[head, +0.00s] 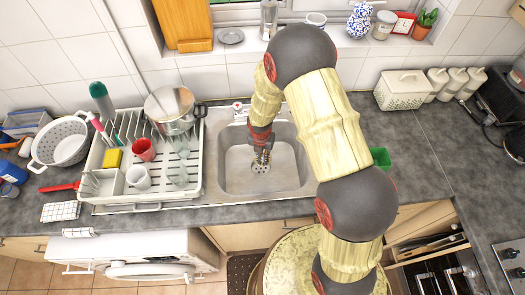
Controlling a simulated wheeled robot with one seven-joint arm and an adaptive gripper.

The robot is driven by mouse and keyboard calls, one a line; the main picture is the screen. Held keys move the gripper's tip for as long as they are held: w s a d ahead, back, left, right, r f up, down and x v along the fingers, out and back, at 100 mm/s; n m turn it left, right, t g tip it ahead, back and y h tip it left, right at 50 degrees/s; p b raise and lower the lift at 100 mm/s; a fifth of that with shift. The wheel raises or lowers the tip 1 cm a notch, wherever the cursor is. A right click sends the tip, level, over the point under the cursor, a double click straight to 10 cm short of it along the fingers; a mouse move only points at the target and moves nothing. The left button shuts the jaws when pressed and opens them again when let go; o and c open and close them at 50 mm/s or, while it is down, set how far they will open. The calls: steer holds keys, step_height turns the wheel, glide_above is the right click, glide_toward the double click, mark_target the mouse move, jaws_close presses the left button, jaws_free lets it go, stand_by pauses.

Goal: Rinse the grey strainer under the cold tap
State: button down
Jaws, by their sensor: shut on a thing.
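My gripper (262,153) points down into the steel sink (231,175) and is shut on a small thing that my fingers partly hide. A grey round piece with dark holes (261,168) shows right at my fingertips, low in the basin. It looks like a strainer, but I cannot tell it clearly from the sink's drain. A tap knob with a red mark (237,106) stands at the sink's back left. The cold tap and the spout are not visible; my arm covers the sink's back right. I see no running water.
A white dish rack (140,198) with cups and a pot (172,108) stands left of the sink. A pale colander (60,142) is farther left. A green thing (381,158) sits right of my arm. The right counter (425,150) has free room.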

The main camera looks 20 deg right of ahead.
steer(key=shift+s+a, duration=0.2)
steer(key=shift+s, duration=0.55)
steer(key=shift+s+a, duration=0.15)
steer(key=shift+s, duration=0.55)
steer(key=shift+s+a, duration=0.2)
steer(key=shift+s, duration=0.55)
steer(key=s+a+r+p, duration=0.1)
steer(key=s+r+p, duration=0.1)
steer(key=s+r, duration=0.2)
steer(key=shift+s, duration=0.4)
steer(key=shift+f, duration=0.1)
